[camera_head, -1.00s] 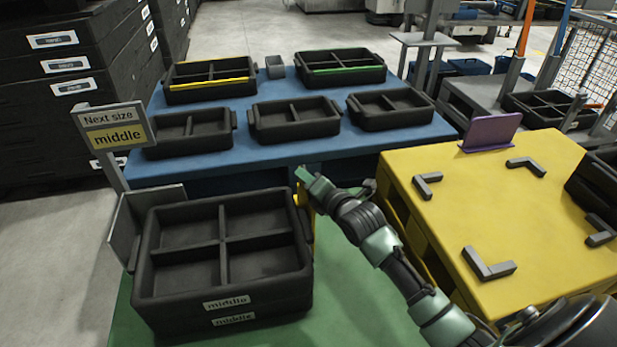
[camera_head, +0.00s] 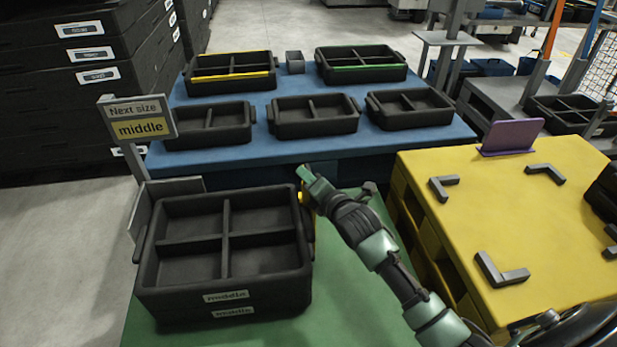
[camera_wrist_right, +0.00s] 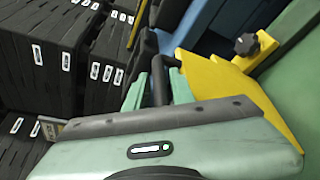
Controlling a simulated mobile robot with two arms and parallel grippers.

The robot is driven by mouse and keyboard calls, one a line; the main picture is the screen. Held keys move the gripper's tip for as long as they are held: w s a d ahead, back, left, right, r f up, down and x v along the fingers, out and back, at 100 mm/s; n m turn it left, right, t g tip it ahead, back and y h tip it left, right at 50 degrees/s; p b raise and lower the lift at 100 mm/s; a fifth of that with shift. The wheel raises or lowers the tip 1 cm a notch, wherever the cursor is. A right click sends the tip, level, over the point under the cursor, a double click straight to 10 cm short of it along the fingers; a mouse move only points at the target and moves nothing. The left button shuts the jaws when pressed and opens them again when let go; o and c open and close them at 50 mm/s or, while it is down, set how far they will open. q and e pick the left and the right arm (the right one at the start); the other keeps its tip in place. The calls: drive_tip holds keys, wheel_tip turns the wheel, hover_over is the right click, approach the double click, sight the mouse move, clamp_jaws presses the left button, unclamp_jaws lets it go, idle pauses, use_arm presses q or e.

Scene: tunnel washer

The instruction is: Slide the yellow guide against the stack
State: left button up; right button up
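The stack (camera_head: 225,277) is black four-compartment crates with "middle" labels, on a green table (camera_head: 355,310). The yellow guide (camera_head: 306,197) is at the stack's right side, mostly hidden behind my right gripper and the crate. In the right wrist view the guide (camera_wrist_right: 228,82) is a yellow plate with a black knob, right of the fingers. Whether it touches the stack I cannot tell. My right gripper (camera_head: 305,174) is at the stack's far right corner. In the wrist view its green fingers (camera_wrist_right: 160,88) stand apart with a dark bar showing between them. My left gripper is out of view.
A sign (camera_head: 138,120) reading "Next size middle" stands behind the stack's left corner. A blue table (camera_head: 265,153) with several black crates lies beyond. A yellow table (camera_head: 470,215) with grey corner brackets and a purple plate (camera_head: 510,138) is at right.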

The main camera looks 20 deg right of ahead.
drive_tip(key=shift+s, duration=0.45)
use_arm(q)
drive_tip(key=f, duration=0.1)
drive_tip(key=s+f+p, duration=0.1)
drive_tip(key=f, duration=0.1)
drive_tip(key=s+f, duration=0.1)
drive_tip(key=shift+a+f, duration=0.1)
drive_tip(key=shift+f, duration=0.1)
use_arm(e)
drive_tip(key=v, duration=0.7)
drive_tip(key=shift+r, duration=0.15)
